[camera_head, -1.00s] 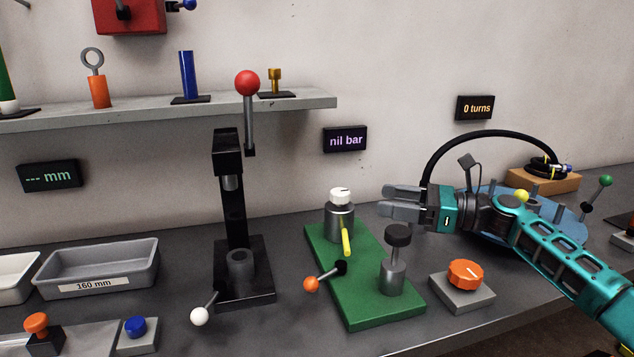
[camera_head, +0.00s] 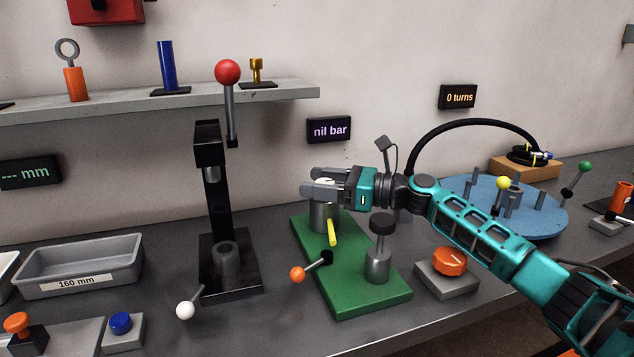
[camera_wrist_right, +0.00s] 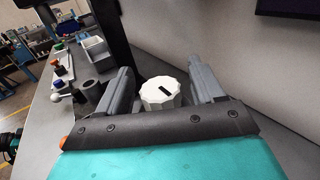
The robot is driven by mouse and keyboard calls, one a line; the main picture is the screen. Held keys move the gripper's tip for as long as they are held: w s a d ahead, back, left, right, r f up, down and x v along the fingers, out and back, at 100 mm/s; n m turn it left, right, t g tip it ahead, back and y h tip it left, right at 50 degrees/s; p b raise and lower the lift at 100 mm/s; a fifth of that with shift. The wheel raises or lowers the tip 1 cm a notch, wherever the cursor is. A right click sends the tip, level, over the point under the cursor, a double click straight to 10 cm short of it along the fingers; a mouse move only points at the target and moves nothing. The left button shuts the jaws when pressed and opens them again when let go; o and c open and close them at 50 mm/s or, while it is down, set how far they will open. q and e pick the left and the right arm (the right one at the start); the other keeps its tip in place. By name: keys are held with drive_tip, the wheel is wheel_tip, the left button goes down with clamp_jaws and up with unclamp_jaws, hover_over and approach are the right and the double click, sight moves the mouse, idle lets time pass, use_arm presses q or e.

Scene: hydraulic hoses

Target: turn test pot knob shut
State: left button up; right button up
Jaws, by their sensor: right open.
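The test pot (camera_head: 322,217) is a grey metal cylinder at the back of a green base plate (camera_head: 372,290) in the head view. Its white ribbed knob (camera_wrist_right: 160,95), with a black mark on top, shows clearly in the right wrist view. My right gripper (camera_head: 320,188) is open at the top of the pot, and its fingers mostly hide the knob in the head view. In the right wrist view the fingers stand on either side of the knob, with a gap at least on the right. My left gripper is not in view.
A black stand with a red-ball lever (camera_head: 228,72) is left of the plate. A yellow handle (camera_head: 332,232), an orange-ball lever (camera_head: 298,274) and a black-knobbed post (camera_head: 380,250) are on the plate. An orange dial (camera_head: 450,261) lies to the right. The sign reads "nil bar" (camera_head: 329,130).

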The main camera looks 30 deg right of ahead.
drive_tip(key=shift+w+a, duration=0.2)
drive_tip(key=shift+w, duration=0.05)
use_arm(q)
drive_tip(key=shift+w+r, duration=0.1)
use_arm(e)
drive_tip(key=shift+c, duration=0.2)
